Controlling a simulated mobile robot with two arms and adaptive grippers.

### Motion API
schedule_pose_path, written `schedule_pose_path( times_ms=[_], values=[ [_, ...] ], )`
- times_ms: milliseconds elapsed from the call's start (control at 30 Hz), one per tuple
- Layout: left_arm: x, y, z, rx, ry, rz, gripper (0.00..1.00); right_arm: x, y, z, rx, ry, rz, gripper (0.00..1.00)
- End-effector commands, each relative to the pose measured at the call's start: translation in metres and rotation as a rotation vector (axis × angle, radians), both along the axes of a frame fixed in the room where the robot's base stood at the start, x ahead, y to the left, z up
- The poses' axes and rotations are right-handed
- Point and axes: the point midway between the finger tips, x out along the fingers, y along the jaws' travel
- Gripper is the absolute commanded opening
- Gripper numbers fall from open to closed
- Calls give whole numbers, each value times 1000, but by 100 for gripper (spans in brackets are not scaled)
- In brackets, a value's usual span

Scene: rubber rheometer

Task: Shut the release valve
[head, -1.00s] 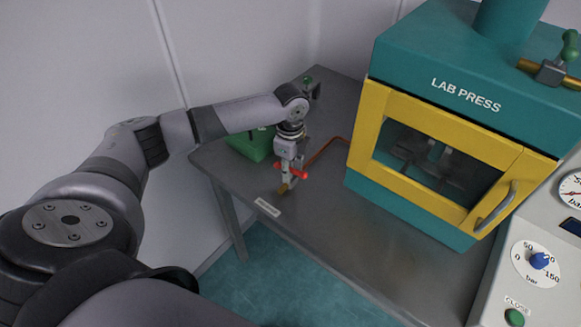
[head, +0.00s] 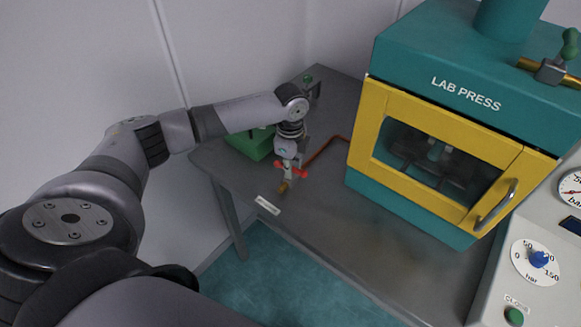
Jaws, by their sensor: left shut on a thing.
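The release valve appears to be the small brass valve with a red handle (head: 300,173) near the front left of the grey table. Its brass end (head: 284,187) sticks out toward the table's front edge, above a white label (head: 267,205). My left gripper (head: 289,167) reaches down onto it from above and is shut on the red handle. The gripper hides the middle of the handle, so its exact angle is hard to tell. My right gripper is not in view.
A green box (head: 247,143) stands behind my left wrist, and a reddish pipe (head: 325,148) runs toward the press. The lab press (head: 460,60) has its yellow door (head: 372,125) shut. A control panel (head: 535,290) is at lower right. The table's front middle is clear.

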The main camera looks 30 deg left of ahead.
Motion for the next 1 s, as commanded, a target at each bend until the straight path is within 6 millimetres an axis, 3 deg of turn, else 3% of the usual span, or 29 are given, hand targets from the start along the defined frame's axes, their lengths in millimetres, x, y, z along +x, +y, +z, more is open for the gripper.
schedule_pose_path(
  times_ms=[400,767,800,1000],
  values=[
    [1,-1,3,-2,0,-189,0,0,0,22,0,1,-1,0],
    [1,-1,1,-2,-2,-231,0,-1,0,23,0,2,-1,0],
    [1,-1,1,-2,-2,-231,10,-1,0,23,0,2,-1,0],
    [1,0,0,-1,-2,-230,24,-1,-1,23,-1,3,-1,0]
  ],
)
